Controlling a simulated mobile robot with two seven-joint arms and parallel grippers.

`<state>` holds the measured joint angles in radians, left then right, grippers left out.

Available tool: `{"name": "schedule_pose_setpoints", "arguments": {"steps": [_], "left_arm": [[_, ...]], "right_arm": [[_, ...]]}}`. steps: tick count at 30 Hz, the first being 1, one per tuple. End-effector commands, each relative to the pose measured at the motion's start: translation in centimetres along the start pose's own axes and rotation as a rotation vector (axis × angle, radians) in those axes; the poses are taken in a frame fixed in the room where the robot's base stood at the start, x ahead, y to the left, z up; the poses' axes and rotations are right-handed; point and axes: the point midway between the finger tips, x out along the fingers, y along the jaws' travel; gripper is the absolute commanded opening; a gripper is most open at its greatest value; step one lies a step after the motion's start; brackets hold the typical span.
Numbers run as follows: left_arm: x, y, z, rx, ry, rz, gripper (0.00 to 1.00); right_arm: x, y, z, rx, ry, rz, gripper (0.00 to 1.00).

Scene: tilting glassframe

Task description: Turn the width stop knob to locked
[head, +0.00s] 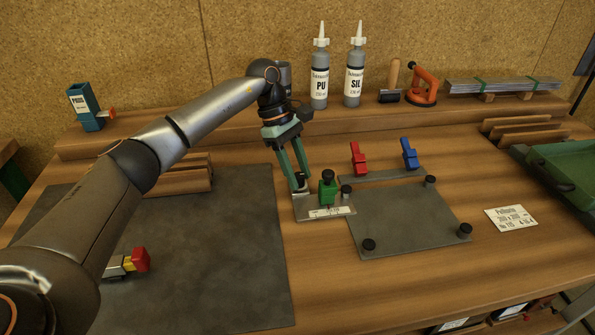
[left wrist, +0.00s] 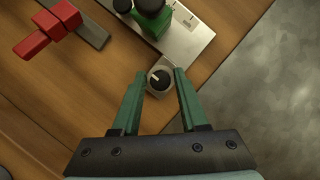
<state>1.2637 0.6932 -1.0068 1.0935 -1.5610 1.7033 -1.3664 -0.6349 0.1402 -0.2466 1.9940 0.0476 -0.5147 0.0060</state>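In the left wrist view a small round dark knob (left wrist: 160,79) with a pale pointer mark sits on a grey mount at the end of a metal plate (left wrist: 193,38). The pointer is aimed toward the upper left there. My left gripper (left wrist: 160,74) is open, with one fingertip on each side of the knob and a gap showing on both sides. In the head view the left gripper (head: 299,186) points down at the back left end of the plate (head: 325,212), hiding most of the knob. Finger depth is hard to tell. My right gripper is not in view.
A green block (head: 327,192) with a black top stands on the plate close to the gripper. Red (head: 359,158) and blue (head: 409,154) clamps stand behind a grey board (head: 410,220) with black posts. A dark mat (head: 220,270) lies left. Bottles (head: 319,85) stand behind.

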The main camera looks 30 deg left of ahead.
Motion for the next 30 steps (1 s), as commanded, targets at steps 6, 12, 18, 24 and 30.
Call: {"name": "schedule_pose_setpoints", "arguments": {"steps": [6,12,18,24,30], "left_arm": [[0.0,0.0,0.0,-0.001,0.0,0.0,0.61],[-0.1,0.0,0.0,-0.002,0.0,0.0,0.61],[-2.6,0.1,0.0,-0.003,0.0,0.003,0.61],[-7.1,0.1,0.1,-0.003,0.0,0.005,0.61],[-10.8,0.1,0.1,-0.002,0.0,0.002,0.61]], "right_arm": [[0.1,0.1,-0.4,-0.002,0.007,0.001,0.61],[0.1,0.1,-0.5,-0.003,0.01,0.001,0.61],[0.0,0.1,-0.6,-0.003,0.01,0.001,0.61],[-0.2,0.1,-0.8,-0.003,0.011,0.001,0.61],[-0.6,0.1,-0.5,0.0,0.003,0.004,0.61]]}}
